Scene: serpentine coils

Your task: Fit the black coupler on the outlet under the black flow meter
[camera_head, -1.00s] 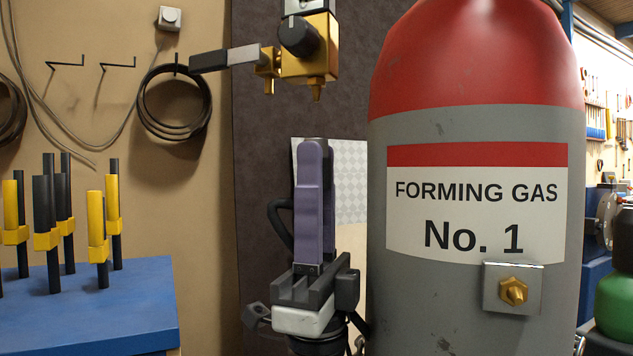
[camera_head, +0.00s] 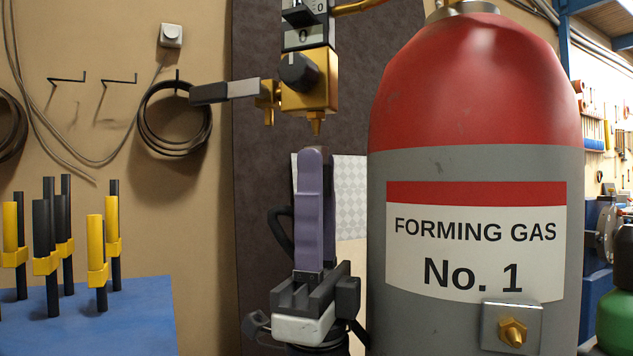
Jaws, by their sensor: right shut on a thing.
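The black flow meter (camera_head: 303,38) is at the top centre, partly cut off by the frame edge. Below it is a brass block (camera_head: 322,82) with a dark knob, and a brass outlet (camera_head: 317,122) points down from it. My right gripper (camera_head: 315,155) points up with purple fingers, shut, just below the outlet with a small gap. The black coupler is hidden between the fingers, so its pose cannot be told. A black loop (camera_head: 278,230) shows left of the fingers. My left gripper is not in view.
A lever (camera_head: 225,92) sticks out left of the brass block. A large red and grey cylinder (camera_head: 475,165) stands close on the right, with a brass fitting (camera_head: 512,330) low on it. A blue table (camera_head: 140,320) with several black and yellow holders is at the left.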

